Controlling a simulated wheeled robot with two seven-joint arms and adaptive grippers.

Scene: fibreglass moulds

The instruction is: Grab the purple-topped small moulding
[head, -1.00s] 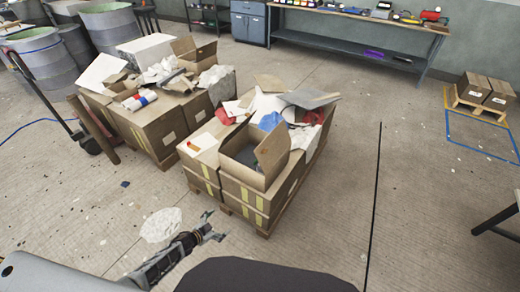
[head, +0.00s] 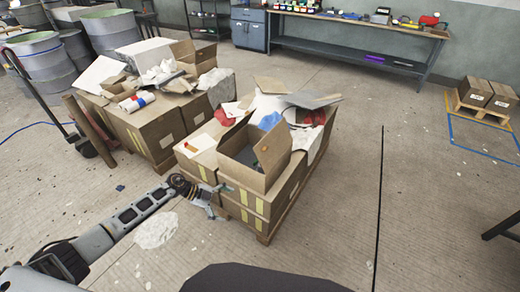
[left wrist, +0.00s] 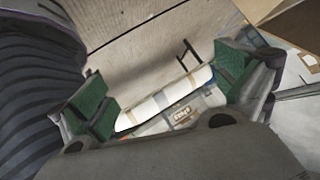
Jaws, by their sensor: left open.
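No small moulding with a purple top can be made out for certain. A purple item (head: 374,58) lies on the lower shelf of the far bench, too small to identify. My left gripper (head: 222,198) is at the near left side of the front carton stack, low beside the open box. In the left wrist view its green-padded fingers (left wrist: 165,100) are apart, with nothing gripped. A white rounded shape shows beyond them; I cannot tell what it is. My right gripper is not in view.
An open carton (head: 240,175) stands on the front carton stack (head: 240,212), with a small green-and-dark item partly visible inside. Another littered stack (head: 140,130) stands to the left. The workbench (head: 350,22) is at the back. The floor to the right is largely clear.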

